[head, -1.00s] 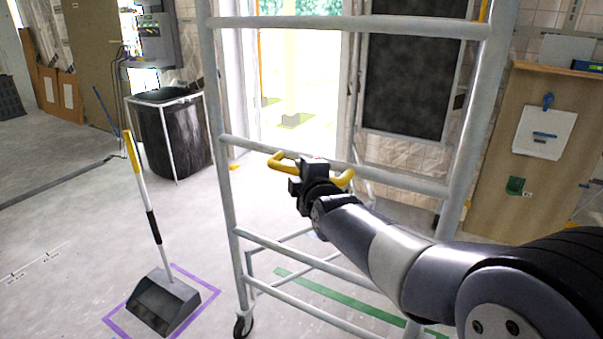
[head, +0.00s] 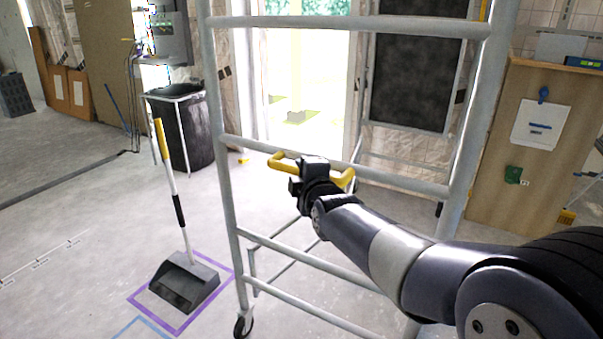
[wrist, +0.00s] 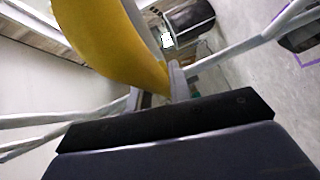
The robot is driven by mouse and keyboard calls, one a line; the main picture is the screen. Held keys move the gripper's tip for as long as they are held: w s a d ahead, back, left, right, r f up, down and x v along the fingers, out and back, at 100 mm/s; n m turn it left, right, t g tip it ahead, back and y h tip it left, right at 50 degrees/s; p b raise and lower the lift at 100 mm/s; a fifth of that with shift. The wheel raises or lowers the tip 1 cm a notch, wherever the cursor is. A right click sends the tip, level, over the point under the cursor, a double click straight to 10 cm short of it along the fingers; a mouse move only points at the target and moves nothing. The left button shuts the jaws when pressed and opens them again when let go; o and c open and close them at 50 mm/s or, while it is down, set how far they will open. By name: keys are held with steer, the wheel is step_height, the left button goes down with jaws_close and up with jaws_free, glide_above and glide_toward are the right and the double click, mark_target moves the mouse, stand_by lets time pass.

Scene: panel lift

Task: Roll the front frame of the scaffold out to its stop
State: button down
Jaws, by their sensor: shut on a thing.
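The scaffold's front frame (head: 229,190) stands upright close before me, a grey tube ladder with a black caster (head: 243,327) at its lower left. A yellow handle (head: 284,163) is fixed at its middle rung. My gripper (head: 308,168) is shut on the handle. In the wrist view the yellow handle (wrist: 120,45) looms large right at the gripper, and grey tubes run behind it. Behind the front frame, thinner grey tubes (head: 290,242) reach back low down.
A long-handled dustpan (head: 184,285) stands in a purple floor outline to the left of the caster. A black bin (head: 185,130) stands farther back left. A wooden board (head: 490,190) leans at the right. Open floor (head: 80,260) lies at the left.

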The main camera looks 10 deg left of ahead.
steer(key=shift+s+a+f, duration=0.1)
steer(key=shift+f, duration=0.2)
steer(key=c, duration=1.5)
jaws_free()
steer(key=shift+s+r, duration=0.1)
steer(key=shift+s, duration=0.05)
steer(key=shift+o, duration=1)
steer(key=shift+r, duration=0.1)
steer(key=shift+s+d+r, duration=0.2)
steer(key=shift+s+d, duration=0.05)
steer(key=shift+s, duration=0.15)
steer(key=p+v, duration=0.1)
steer(key=v, duration=0.8)
steer(key=shift+s, duration=0.35)
steer(key=shift+w+d+f, duration=0.1)
